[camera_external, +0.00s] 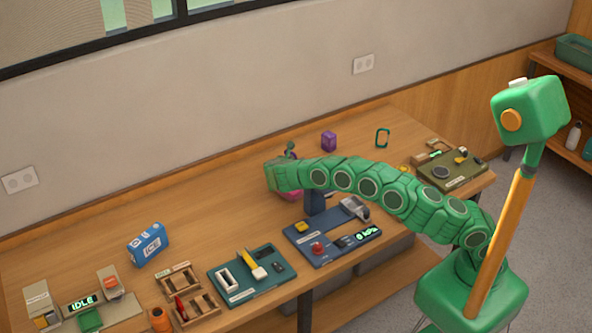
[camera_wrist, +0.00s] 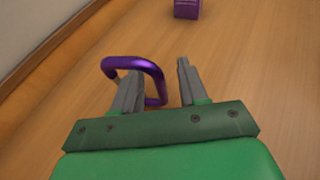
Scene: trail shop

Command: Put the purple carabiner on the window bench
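The purple carabiner (camera_wrist: 150,67) stands at the left finger of my gripper (camera_wrist: 158,80) in the wrist view. One bar of its loop lies in the gap between the two fingers, nearer the left one. The fingers are apart, and I see no grip on it. In the external view my gripper (camera_external: 289,152) is over the back middle of the long wooden bench (camera_external: 215,205) along the wall under the window. The carabiner cannot be made out clearly there.
A purple box (camera_external: 329,141) stands behind my arm; it also shows in the wrist view (camera_wrist: 187,9). A green carabiner (camera_external: 382,137) stands farther right. A pink item (camera_external: 290,195) is partly hidden under my arm. A blue ICE pack (camera_external: 148,244) and several device boards occupy the front.

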